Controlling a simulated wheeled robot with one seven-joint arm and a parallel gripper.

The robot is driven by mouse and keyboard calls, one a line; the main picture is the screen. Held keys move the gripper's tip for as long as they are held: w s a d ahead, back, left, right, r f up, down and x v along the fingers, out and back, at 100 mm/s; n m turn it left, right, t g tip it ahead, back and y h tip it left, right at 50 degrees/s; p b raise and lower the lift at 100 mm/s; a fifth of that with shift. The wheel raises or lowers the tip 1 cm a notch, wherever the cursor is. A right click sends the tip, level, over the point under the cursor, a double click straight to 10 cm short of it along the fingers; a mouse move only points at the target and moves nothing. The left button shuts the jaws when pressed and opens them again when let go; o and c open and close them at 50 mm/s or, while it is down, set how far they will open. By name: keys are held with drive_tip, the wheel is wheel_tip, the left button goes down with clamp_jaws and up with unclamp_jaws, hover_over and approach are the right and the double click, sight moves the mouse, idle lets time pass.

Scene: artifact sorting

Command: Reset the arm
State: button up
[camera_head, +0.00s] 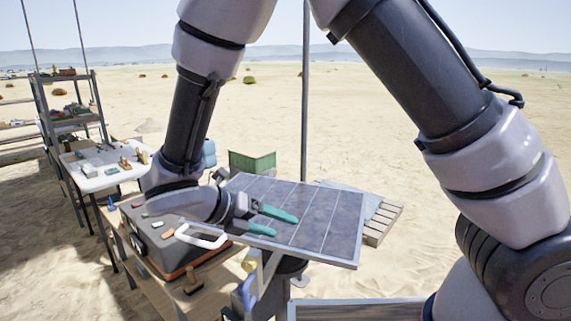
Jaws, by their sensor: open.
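My gripper (271,222) hangs over the dark solar panel (325,222) near the middle of the view. Its two teal fingers are apart, and nothing shows between them. My arm arches across the top of the view, with its wrist above a dark grey case (165,243) with orange trim and a white handle. I cannot tell whether the fingers touch the panel.
A white-topped table (95,178) with several small items stands at the left, with a metal shelf (68,118) behind it. A green box (252,165) and a wooden pallet (382,222) lie beyond the panel. Open sand lies farther back and right.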

drive_tip(key=w+d+r+m+g+y, duration=0.2)
drive_tip(key=d+r+m+g+y, duration=0.15)
drive_tip(key=d+r+m, duration=0.45)
drive_tip(key=w+d+r+m+g+y, duration=0.25)
drive_tip(key=d+r+m+y, duration=0.35)
drive_tip(key=m, duration=0.5)
drive_tip(key=s+d+r+m+t+y, duration=0.1)
drive_tip(key=d+r+m+t, duration=0.3)
drive_tip(key=m, duration=0.6)
drive_tip(key=s+d+r+m+t+y, duration=0.1)
drive_tip(key=s+d+r+m+t, duration=0.1)
drive_tip(key=d+r+m, duration=0.6)
drive_tip(key=shift+s+d+m+t, duration=0.3)
drive_tip(key=shift+d+m+t, duration=0.45)
drive_tip(key=shift+m+t, duration=0.2)
